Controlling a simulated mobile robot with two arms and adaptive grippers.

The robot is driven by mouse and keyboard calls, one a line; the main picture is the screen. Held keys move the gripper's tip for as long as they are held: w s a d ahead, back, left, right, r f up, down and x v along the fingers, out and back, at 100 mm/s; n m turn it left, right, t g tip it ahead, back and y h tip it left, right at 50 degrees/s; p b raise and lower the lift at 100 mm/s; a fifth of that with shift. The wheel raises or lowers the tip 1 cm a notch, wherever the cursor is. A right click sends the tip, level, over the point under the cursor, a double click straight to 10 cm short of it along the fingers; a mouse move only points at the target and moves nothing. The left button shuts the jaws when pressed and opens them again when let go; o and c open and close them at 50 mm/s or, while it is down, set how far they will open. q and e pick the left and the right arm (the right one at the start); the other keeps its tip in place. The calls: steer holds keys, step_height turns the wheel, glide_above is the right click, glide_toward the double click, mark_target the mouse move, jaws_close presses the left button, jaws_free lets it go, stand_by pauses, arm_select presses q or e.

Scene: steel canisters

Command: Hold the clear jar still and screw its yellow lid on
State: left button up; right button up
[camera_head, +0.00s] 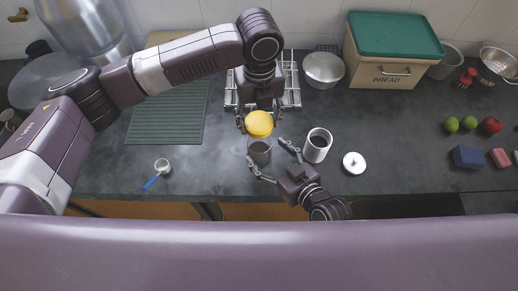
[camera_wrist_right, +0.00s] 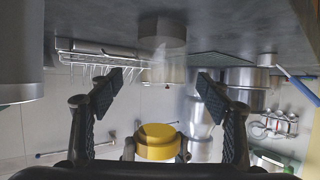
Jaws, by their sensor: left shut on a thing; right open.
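The clear jar (camera_head: 259,152), with grey contents, stands upright on the dark counter. The yellow lid (camera_head: 260,123) is in my left gripper (camera_head: 259,120), which comes down from behind and is shut on it, above the jar. My right gripper (camera_head: 267,153) is open, one finger to each side of the jar's near side. In the right wrist view the scene is upside down: the jar (camera_wrist_right: 162,28) sits between and beyond the open fingers (camera_wrist_right: 162,82), apart from them. The lid (camera_wrist_right: 157,142) shows clear of the jar's rim there.
A white round lid (camera_head: 354,162) lies farther right. A blue-handled scoop (camera_head: 158,173) lies left. A wire rack (camera_head: 290,82), a lidded pot (camera_head: 323,70) and the bread bin (camera_head: 390,60) stand behind.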

mark_target(252, 139)
steer(key=shift+x, duration=2.55)
steer(key=shift+s, duration=0.1)
steer(key=shift+c, duration=0.5)
steer(key=c, duration=1.7)
arm_select(q)
steer(key=shift+f, duration=2.5)
steer(key=shift+f, duration=0.85)
steer(key=shift+f, duration=0.55)
steer(key=shift+s+a+f, duration=0.15)
steer(key=shift+s+f, duration=0.05)
steer(key=shift+f, duration=0.25)
steer(key=shift+r, duration=0.1)
